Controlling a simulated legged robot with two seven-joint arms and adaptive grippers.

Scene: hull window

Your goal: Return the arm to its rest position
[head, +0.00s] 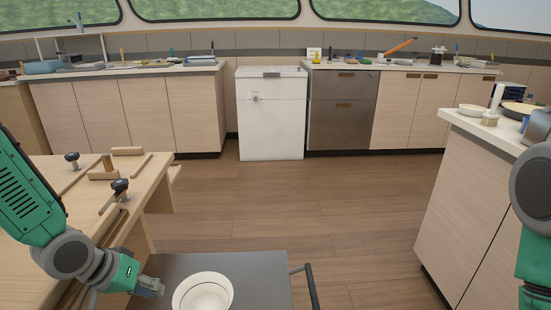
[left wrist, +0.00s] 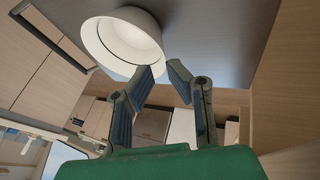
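My left gripper (head: 150,287) is beside the white bowl (head: 203,293), on its left, low over the grey cart top (head: 255,268). In the left wrist view its two fingers (left wrist: 163,71) stand apart with nothing between them. The bowl (left wrist: 125,40) lies just past the fingertips there; I cannot tell whether the left finger touches its rim. My left arm reaches down from the left edge of the head view. Part of my right arm shows at the right edge, but its gripper is out of view.
A wooden workbench (head: 160,195) with clamps and wood pieces stands at the left, close to my left arm. A counter (head: 470,195) with dishes stands at the right. The cart has a dark handle (head: 312,288). Open floor (head: 300,205) lies ahead, before a white dishwasher (head: 271,115).

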